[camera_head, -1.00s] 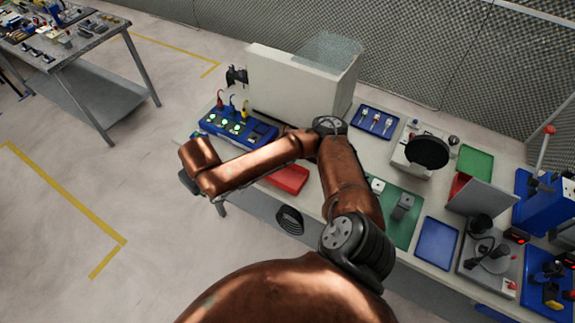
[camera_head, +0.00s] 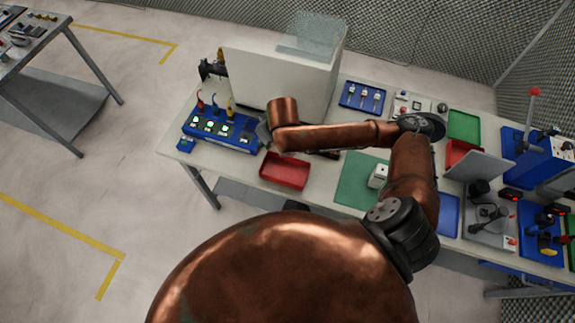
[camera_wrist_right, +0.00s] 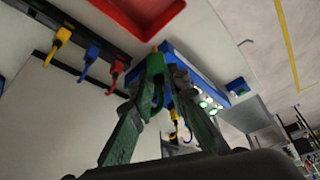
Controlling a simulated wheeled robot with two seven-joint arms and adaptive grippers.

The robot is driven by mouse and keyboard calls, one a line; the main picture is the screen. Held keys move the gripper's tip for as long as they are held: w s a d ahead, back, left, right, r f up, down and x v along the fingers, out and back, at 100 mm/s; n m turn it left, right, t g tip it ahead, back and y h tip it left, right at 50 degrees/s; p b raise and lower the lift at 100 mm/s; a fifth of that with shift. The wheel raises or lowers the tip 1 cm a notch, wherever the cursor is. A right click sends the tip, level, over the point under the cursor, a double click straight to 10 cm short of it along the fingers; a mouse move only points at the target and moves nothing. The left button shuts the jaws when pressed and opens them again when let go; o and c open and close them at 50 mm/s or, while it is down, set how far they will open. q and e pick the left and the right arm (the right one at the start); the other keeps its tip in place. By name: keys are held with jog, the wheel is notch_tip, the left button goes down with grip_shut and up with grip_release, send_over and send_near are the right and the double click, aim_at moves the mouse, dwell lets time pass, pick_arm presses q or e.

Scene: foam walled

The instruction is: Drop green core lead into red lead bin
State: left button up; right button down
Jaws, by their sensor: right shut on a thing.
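My right gripper (camera_head: 264,134) is between the blue unit and the white cabinet, behind and to the left of the red bin (camera_head: 286,171). In the right wrist view, its fingers (camera_wrist_right: 164,74) are shut on the green lead (camera_wrist_right: 158,97), whose curved part shows between them. The lead is too small to make out in the head view. The red bin is an open, shallow tray on the bench; it also shows in the wrist view (camera_wrist_right: 128,18), past the fingertips and apart from them. Its visible floor looks empty. My left gripper is out of view.
The blue unit (camera_head: 222,137) with lit green lights and several coloured leads stands left of the bin. The white cabinet (camera_head: 275,82) stands behind. Yellow, blue and red leads hang from a dark rack (camera_wrist_right: 35,12). A green mat (camera_head: 355,180) lies right of the bin.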

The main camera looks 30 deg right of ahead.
pick_arm(q)
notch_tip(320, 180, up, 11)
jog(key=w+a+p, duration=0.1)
jog(key=p, duration=0.8)
pick_arm(e)
jog(key=s+d+f+n+b, duration=0.1)
jog(key=s+f+b, duration=0.1)
jog(key=f, duration=0.1)
jog(key=s+d+f+n+y+b, duration=0.1)
jog(key=s+d+f+b, duration=0.1)
jog(key=f, duration=0.1)
jog(key=s+d+f+n+b, duration=0.2)
jog(key=f+b, duration=0.1)
jog(key=shift+s+d+f+g+y, duration=0.2)
jog(key=shift+f+g+y, duration=0.1)
jog(key=shift+f, duration=0.1)
jog(key=shift+f+b, duration=0.35)
jog(key=shift+b, duration=0.2)
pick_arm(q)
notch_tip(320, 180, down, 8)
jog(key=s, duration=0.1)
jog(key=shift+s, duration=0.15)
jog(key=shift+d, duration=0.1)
pick_arm(e)
jog(key=shift+r, duration=0.1)
jog(key=c, duration=1.8)
grip_release()
jog(key=shift+o, duration=0.2)
